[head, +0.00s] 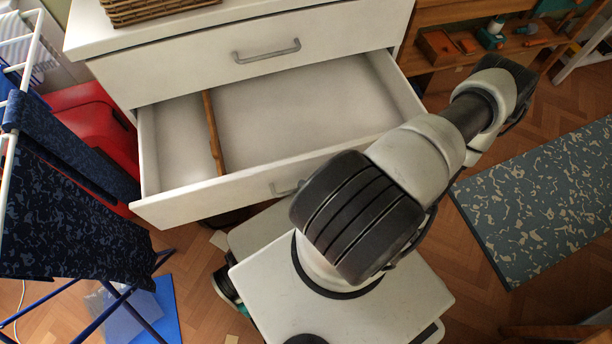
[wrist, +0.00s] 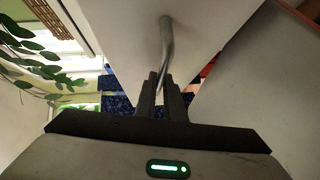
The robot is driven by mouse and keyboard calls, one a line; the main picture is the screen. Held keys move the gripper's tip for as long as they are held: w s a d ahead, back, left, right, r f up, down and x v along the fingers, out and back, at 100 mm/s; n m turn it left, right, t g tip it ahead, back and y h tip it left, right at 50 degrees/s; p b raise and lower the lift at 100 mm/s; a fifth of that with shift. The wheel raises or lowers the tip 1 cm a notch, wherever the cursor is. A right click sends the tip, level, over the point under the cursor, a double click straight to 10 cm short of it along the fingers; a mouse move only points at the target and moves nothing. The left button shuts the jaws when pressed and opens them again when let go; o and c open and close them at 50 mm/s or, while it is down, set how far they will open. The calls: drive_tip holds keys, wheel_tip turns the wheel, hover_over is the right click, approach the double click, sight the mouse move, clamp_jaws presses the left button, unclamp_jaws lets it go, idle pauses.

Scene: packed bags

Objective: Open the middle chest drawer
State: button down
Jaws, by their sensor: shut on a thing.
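The white chest's middle drawer (head: 290,100), just below the shut top drawer (head: 185,64), stands pulled well out, with its inside showing. A thin brown wooden stick or divider (head: 213,133) lies inside it towards the left; the rest looks empty. The grey bar handle (head: 283,188) on its front is partly hidden behind my arm in the head view. In the wrist view, my gripper (wrist: 164,82) is shut on the handle (wrist: 166,40), its dark fingers on either side of the bar. The head view hides my gripper behind my arm.
A drying rack with dark blue cloth (head: 75,190) and a red bin (head: 92,125) stand close by on the left. A patterned mat (head: 545,195) lies on the floor at right. A shelf with tools (head: 465,45) is at the back right. A wicker basket (head: 150,8) sits on the chest.

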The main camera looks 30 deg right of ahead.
drive_tip(key=shift+s, duration=0.2)
drive_tip(key=c, duration=1.8)
unclamp_jaws()
drive_tip(key=shift+c, duration=0.2)
drive_tip(key=v, duration=1.7)
drive_tip(key=shift+s, duration=0.2)
drive_tip(key=shift+w, duration=0.1)
